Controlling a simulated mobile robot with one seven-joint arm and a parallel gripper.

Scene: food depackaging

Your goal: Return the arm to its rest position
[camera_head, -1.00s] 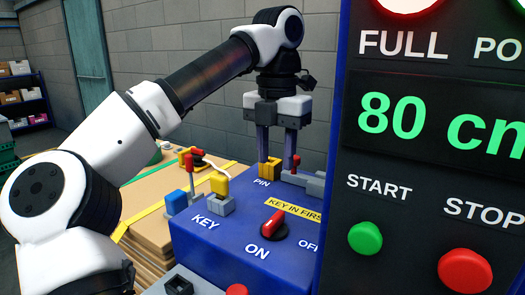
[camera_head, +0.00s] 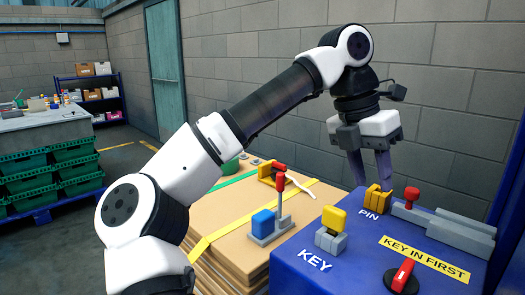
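My arm reaches in from the lower left and bends down at the right. My gripper (camera_head: 372,182) points down over the blue console (camera_head: 330,262), its two fingers apart with nothing visible between them. The fingertips are just above or behind the yellow slotted block (camera_head: 378,199) marked PIN. I cannot tell whether they touch it.
The console also bears a yellow key piece (camera_head: 333,218), a red knob (camera_head: 411,195) and a red switch (camera_head: 403,275). Strapped cardboard (camera_head: 228,240) and a red-handled lever (camera_head: 280,185) lie left of it. Green crates (camera_head: 75,165) and a workbench (camera_head: 45,122) stand far left.

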